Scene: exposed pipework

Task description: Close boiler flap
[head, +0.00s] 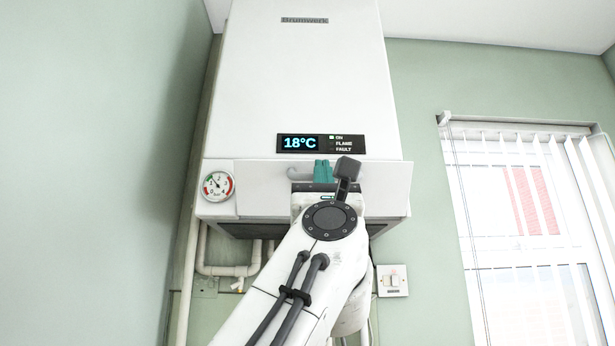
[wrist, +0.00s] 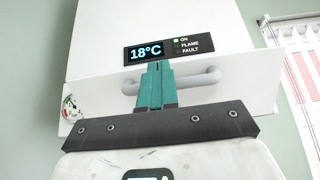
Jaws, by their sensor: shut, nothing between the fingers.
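The boiler (head: 303,70) is a tall white wall unit. Its flap (head: 385,185) is the wide white panel low on the front, below the display. The flap's right end stands out past the boiler's side, but I cannot tell how far it is tilted. A grey bar handle (wrist: 205,80) runs across the flap in the wrist view; its left end shows in the head view (head: 297,173). My gripper (wrist: 157,66) has teal fingers, shut and empty, overlapping the middle of the handle. Contact is unclear. In the head view my gripper (head: 323,164) and arm hide part of the flap.
The display (head: 320,143) reads 18°C. A round gauge (head: 217,186) sits left of the flap. Pipes (head: 225,270) run below the boiler. A wall switch (head: 392,281) is at lower right. A window with blinds (head: 530,210) is further right.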

